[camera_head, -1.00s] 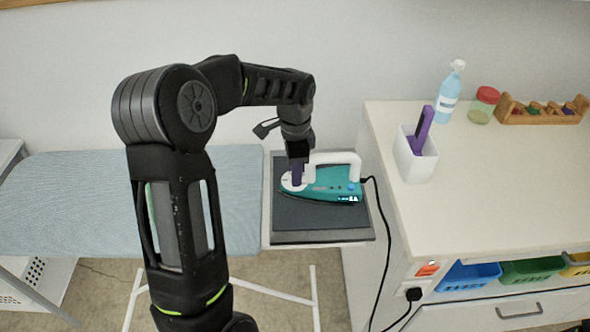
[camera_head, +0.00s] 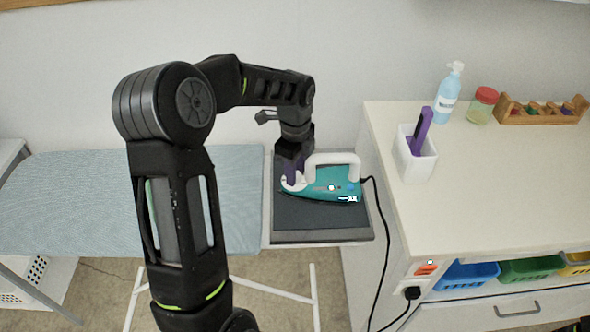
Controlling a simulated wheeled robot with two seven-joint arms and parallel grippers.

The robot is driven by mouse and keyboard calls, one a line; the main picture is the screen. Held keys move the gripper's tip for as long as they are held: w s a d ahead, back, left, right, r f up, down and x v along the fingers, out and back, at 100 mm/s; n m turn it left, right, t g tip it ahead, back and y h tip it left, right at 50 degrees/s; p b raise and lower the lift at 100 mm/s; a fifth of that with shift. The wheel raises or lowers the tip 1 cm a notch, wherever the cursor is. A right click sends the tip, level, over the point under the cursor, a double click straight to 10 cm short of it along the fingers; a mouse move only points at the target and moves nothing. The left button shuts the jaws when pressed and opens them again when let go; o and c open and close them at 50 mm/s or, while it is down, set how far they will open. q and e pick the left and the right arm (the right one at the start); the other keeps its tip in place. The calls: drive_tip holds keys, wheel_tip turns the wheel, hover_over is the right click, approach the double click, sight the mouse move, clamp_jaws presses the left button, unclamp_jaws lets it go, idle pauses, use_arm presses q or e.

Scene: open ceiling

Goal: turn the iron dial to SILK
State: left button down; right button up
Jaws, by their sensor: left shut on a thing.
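The teal iron (camera_head: 322,186) with a white handle lies on a dark rest pad (camera_head: 305,218) at the right end of the ironing board. My left arm reaches over from the left, and my left gripper (camera_head: 292,180) points down at the white front part of the iron. Its purple fingers are shut on the dial there, which the fingers hide. The dial's marks, SILK among them, cannot be read.
The blue ironing board (camera_head: 70,195) extends left. A black cord (camera_head: 385,230) runs from the iron to a socket on the white cabinet (camera_head: 480,190). On the cabinet stand a white holder (camera_head: 414,165), a spray bottle (camera_head: 447,95), a jar (camera_head: 482,105) and a wooden rack (camera_head: 540,112).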

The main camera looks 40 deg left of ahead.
idle(0.3)
use_arm(q)
drive_tip(key=c, duration=1.1)
unclamp_jaws()
drive_tip(key=shift+o, duration=0.2)
drive_tip(key=shift+r+b, duration=0.4)
drive_tip(key=shift+r, duration=3.5)
